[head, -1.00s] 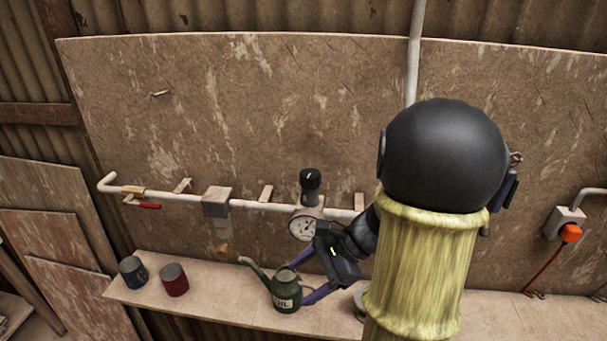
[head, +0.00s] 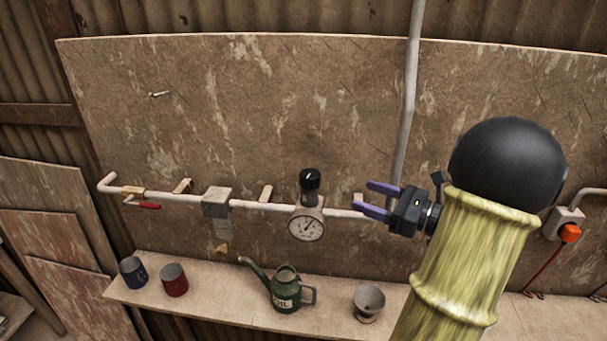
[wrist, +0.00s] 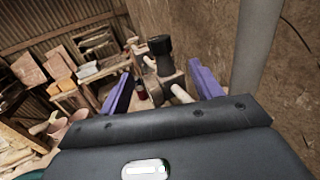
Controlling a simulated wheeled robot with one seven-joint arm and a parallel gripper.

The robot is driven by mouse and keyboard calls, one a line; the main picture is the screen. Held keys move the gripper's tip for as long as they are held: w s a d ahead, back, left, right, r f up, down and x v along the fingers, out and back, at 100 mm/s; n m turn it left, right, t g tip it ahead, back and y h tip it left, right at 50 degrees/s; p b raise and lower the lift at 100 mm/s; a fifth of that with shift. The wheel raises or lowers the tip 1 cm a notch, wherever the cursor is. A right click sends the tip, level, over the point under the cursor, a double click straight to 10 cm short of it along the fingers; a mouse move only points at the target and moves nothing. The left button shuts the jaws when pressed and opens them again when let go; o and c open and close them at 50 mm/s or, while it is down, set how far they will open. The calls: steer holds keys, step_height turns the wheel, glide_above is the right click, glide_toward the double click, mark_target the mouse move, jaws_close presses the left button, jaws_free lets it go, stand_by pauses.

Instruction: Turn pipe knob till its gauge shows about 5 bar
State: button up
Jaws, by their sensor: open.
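The black pipe knob (head: 310,180) stands on top of the regulator on the white pipe, with a white mark on it. The round white gauge (head: 306,228) hangs just below it; its dark needle shows, but its figures are too small to read. My gripper (head: 368,198) is open and empty, to the right of the knob and apart from it, with its purple fingers pointing left. In the wrist view the knob (wrist: 160,45) appears beyond and between the two spread fingers (wrist: 163,88).
The white pipe (head: 262,206) runs along the board, with a grey filter block (head: 217,201) and a red-handled valve (head: 148,206). On the shelf stand a green oil can (head: 286,290), a grey funnel-like cup (head: 368,302) and two tins. A vertical pipe (head: 408,120) rises behind my gripper.

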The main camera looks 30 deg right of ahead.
mark_target(303, 171)
steer(key=p+x, duration=0.6)
steer(key=x, duration=1.1)
steer(key=shift+w, duration=0.1)
steer(key=shift+c, duration=0.3)
steer(key=c, duration=0.9)
steer(key=shift+h+b, duration=0.3)
steer(key=shift+c, duration=0.2)
